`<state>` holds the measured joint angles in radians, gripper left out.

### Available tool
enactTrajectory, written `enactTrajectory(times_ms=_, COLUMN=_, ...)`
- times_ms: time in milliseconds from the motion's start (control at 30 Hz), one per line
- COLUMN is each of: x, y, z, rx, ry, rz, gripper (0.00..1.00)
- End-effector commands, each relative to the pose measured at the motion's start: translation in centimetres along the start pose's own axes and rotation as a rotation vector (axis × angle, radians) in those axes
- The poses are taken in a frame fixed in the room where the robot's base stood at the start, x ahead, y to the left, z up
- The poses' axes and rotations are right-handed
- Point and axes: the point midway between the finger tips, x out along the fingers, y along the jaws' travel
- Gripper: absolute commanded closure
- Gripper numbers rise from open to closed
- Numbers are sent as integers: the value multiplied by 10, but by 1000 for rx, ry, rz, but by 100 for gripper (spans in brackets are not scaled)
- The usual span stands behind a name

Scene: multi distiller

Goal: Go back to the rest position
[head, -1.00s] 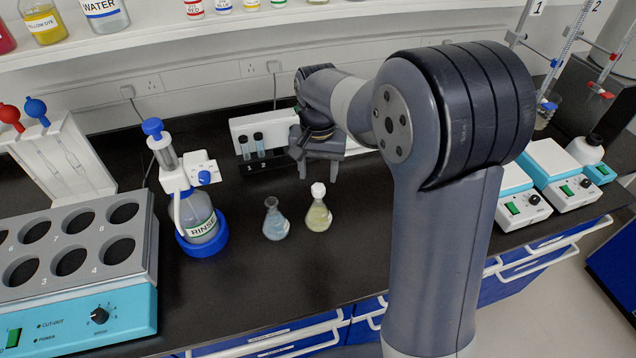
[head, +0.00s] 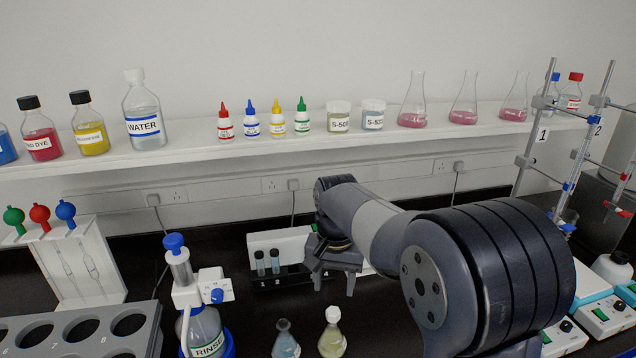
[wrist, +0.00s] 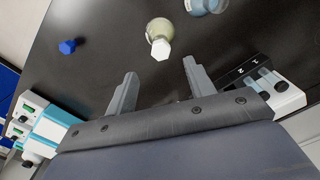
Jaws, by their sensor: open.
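My gripper (head: 334,287) is open and empty, above the black bench beside the small vial rack. Its two fingers also show apart in the wrist view (wrist: 159,68). A flask of pale yellow liquid (head: 332,341) with a white stopper stands in front of it, apart from the fingers. It also shows in the wrist view (wrist: 161,30). A flask of bluish liquid (head: 286,345) stands left of it, partly cut off. The vial rack (head: 275,282) holds two vials, numbered 1 and 2.
A rinse bottle (head: 207,330) and a multi-hole block (head: 85,335) stand at left. A wall shelf (head: 290,148) carries bottles and flasks. Clamp stands (head: 560,170) and hotplates (head: 603,315) are at right. A small blue piece (wrist: 67,46) lies on the bench.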

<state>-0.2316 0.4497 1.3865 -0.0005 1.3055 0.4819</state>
Motion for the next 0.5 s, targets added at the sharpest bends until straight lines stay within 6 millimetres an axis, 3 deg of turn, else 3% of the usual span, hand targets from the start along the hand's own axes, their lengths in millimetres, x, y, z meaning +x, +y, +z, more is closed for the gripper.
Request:
enactTrajectory(times_ms=300, x=61, y=0, z=1, rx=0, ry=-5, rz=2, gripper=49)
enactTrajectory(times_ms=500, x=89, y=1, z=1, rx=0, ry=-4, rz=2, gripper=49)
